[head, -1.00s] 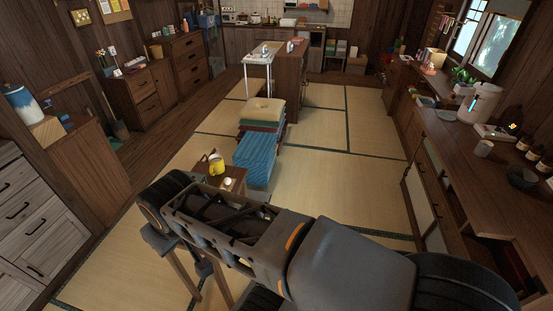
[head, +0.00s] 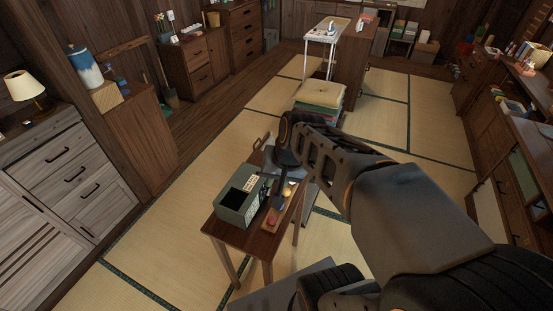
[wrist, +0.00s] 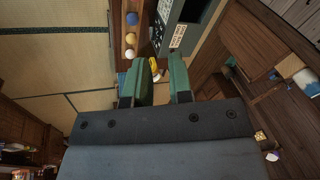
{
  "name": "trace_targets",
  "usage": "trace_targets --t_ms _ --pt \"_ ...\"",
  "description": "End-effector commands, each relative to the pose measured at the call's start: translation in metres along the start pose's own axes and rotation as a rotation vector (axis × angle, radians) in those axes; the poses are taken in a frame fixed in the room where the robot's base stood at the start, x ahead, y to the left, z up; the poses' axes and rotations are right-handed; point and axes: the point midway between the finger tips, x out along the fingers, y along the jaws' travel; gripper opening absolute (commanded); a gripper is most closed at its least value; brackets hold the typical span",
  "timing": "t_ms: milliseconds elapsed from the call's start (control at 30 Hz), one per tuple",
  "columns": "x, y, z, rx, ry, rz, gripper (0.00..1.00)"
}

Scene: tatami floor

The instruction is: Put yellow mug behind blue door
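In the wrist view, a small yellow object (wrist: 154,68), probably the yellow mug, shows beyond my fingertips, partly covered by the left finger. I cannot make out its full shape. My gripper (wrist: 164,78) has two green fingers standing apart, with a gap between them. In the head view, my arm hides most of that spot, and I cannot pick out the mug there. I see no door that is clearly blue in either view.
A grey-green box (head: 238,208) with a label stands on a small wooden table (head: 243,240). A wooden tray of coloured balls (wrist: 131,38) lies beside it. A cushion stack (head: 319,95) stands behind my arm. Open tatami (head: 185,215) lies left of the table.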

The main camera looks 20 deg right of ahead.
Motion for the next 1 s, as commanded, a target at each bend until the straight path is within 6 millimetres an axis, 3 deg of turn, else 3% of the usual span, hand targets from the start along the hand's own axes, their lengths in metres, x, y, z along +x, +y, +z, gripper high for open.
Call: trace_targets --t_ms 33,267,500,600,767,867,1000 --pt "0.026 0.006 -0.012 0.154 -0.06 -0.043 0.2" --pt "0.105 0.026 -0.087 0.883 -0.307 -0.308 0.2" --pt "0.171 0.091 -0.162 1.489 -0.491 -0.586 0.2" --pt "0.19 0.118 -0.182 1.652 -0.541 -0.681 0.2" --pt "0.207 0.147 -0.2 1.806 -0.59 -0.782 0.2" --pt "0.216 0.15 -0.206 1.847 -0.606 -0.812 0.2" --pt "0.233 0.135 -0.214 1.861 -0.612 -0.821 0.2"
